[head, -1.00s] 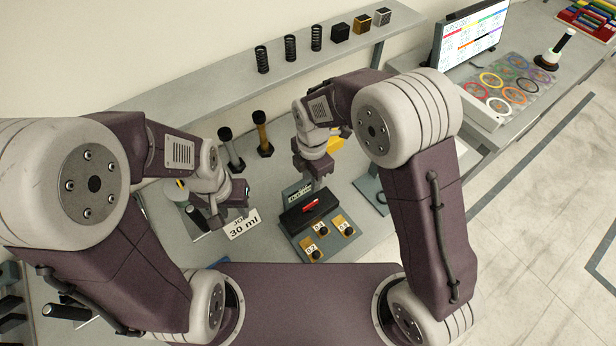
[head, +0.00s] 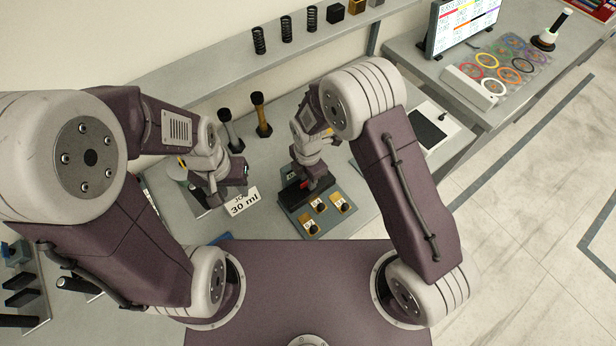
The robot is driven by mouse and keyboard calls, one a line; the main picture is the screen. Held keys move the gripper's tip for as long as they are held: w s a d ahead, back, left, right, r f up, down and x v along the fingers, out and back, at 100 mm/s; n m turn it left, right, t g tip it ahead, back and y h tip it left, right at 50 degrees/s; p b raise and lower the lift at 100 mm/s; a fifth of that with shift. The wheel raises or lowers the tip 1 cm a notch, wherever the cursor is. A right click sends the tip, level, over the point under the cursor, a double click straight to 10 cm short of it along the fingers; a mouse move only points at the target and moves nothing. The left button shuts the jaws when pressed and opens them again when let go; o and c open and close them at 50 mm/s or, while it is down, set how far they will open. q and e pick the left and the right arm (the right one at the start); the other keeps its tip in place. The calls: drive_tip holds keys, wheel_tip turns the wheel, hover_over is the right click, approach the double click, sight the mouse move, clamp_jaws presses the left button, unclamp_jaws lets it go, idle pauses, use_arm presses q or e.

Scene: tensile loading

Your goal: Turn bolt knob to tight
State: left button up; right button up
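A dark device with a black block and a red part (head: 305,184) stands on the bench in the middle of the head view. Several small black knobs on yellow plates sit at its front, one of them at the front left (head: 311,229). I cannot tell which part is the bolt knob. My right gripper (head: 316,182) points down over the black block and hides part of it. Whether it touches the block, and whether its fingers are closed, is unclear.
A shelf (head: 215,80) with springs and cubes runs along the back. A monitor (head: 468,28) and coloured rings (head: 507,66) are at right. A white-framed black pad (head: 430,127) lies beyond my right arm.

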drive_tip(key=shift+w, duration=0.15)
clamp_jaws()
drive_tip(key=shift+m, duration=0.3)
drive_tip(key=m, duration=1.1)
drive_tip(key=shift+r+m+b, duration=0.1)
drive_tip(key=shift+m+b, duration=0.3)
drive_tip(key=m, duration=0.6)
drive_tip(key=shift+w+a, duration=0.1)
drive_tip(key=m, duration=0.5)
drive_tip(key=shift+m, duration=0.4)
